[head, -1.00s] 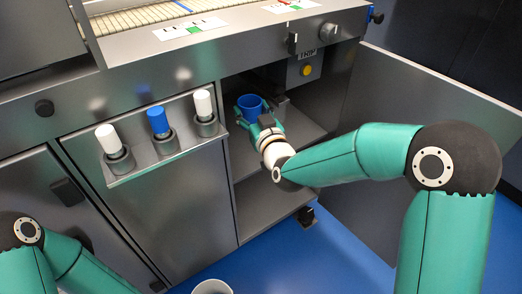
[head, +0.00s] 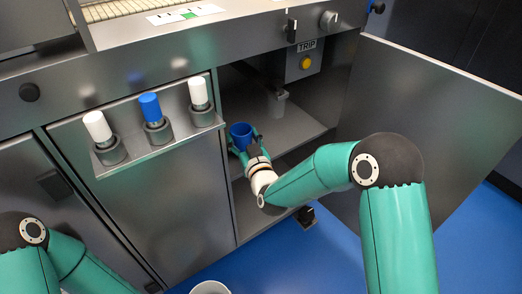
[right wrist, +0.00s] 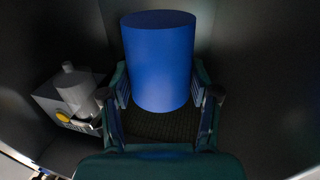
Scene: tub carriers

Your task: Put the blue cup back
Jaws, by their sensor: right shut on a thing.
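The blue cup (head: 240,131) is in the open cabinet bay, near the bay's left wall, at about the level of the middle shelf (head: 292,132). My right gripper (head: 246,146) is shut on it. In the right wrist view the cup (right wrist: 158,55) stands upright between the two fingers of my right gripper (right wrist: 162,102). I cannot tell whether the cup touches the shelf. My left arm shows at the lower left, but its gripper is out of view.
An open door (head: 425,125) stands to the right of my right arm. A ledge (head: 165,157) with white and blue cylinders in sockets juts out left of the bay. A yellow button (head: 306,63) sits under the TRIP label. A white round container (head: 210,288) is on the blue floor.

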